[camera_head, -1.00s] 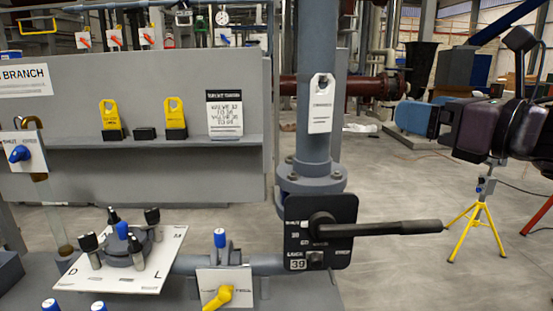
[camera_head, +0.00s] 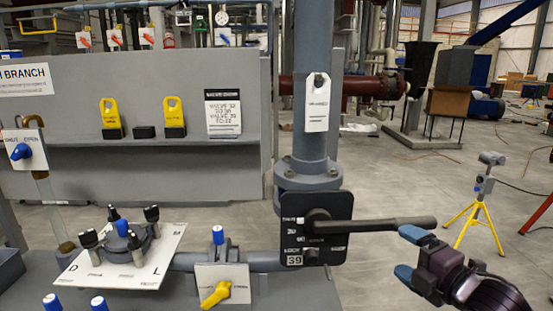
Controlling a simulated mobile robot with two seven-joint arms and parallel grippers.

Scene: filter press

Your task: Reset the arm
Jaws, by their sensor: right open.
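My right gripper (camera_head: 412,255) is at the lower right, its two blue-tipped fingers spread apart and empty. Its upper fingertip is close to the free end of a black lever handle (camera_head: 375,226); I cannot tell whether they touch. The lever lies nearly level, pointing right from a black valve plate (camera_head: 316,245) marked 39 on the grey vertical pipe (camera_head: 315,120). My left gripper is not in view.
A grey panel (camera_head: 60,140) has a shelf with yellow tags (camera_head: 173,115) and a printed card (camera_head: 223,115). Left of the valve are a yellow handle (camera_head: 215,293) and a white plate with black knobs (camera_head: 100,280). A yellow tripod (camera_head: 475,215) stands behind on open floor.

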